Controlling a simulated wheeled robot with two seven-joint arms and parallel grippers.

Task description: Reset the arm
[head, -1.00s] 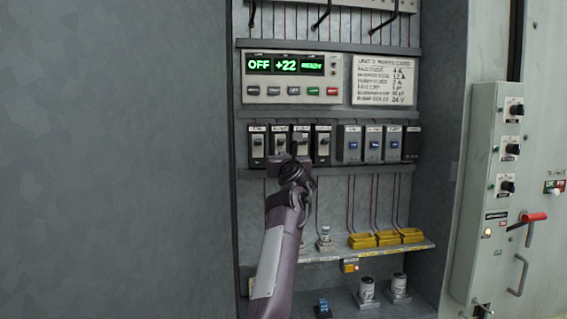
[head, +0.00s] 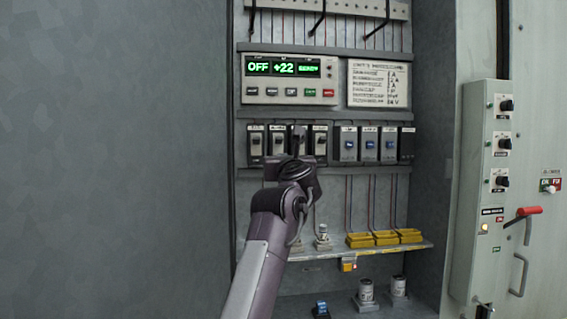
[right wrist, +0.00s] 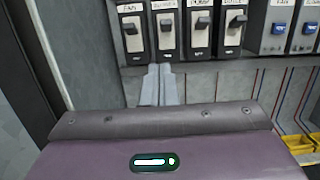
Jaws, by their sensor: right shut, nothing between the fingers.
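My right arm rises from the bottom of the head view. Its gripper (head: 299,142) is in front of the row of black breakers (head: 254,142). In the right wrist view the two grey fingers (right wrist: 164,73) are together with nothing between them. Their tips appear just below the second black breaker (right wrist: 165,32). The breaker labelled FAN (right wrist: 133,38) is left of it, and two more black breakers are to the right. I cannot tell whether the fingers touch anything. In the head view my gripper hides part of the black breakers. My left gripper is not in view.
A display panel (head: 290,80) above reads OFF and +22. Blue-switch breakers (head: 348,145) are to the right. Below, a shelf (head: 415,247) carries yellow trays (head: 385,238). A grey box (head: 484,170) with knobs and a red-handled lever (head: 528,211) are farther right.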

